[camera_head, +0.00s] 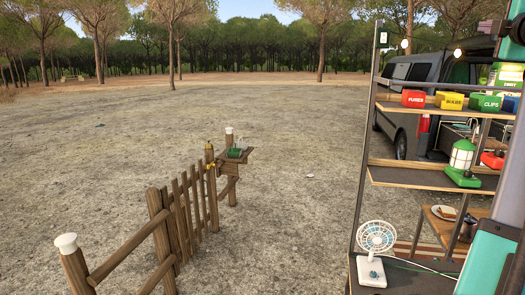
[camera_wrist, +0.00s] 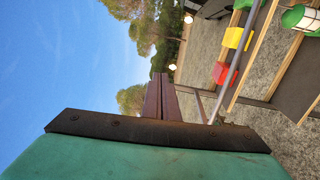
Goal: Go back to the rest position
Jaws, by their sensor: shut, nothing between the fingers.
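My gripper (camera_wrist: 160,82) shows in the wrist view, with its two brown fingers closed together and nothing between them. The wrist picture is turned on its side, and the fingers stand out against sky and trees. The fingers are apart from the shelf unit, which lies to the right in that view. In the head view, teal parts of my arm show at the right edge, in front of the shelves. The fingertips cannot be made out there.
A shelf rack (camera_head: 405,175) by the grey van (camera_head: 408,85) holds red (camera_head: 413,98), yellow (camera_head: 449,100) and green (camera_head: 486,102) boxes, a green lantern (camera_head: 462,160) and a white fan (camera_head: 376,245). A wooden fence (camera_head: 187,215) stands left. Open ground lies beyond.

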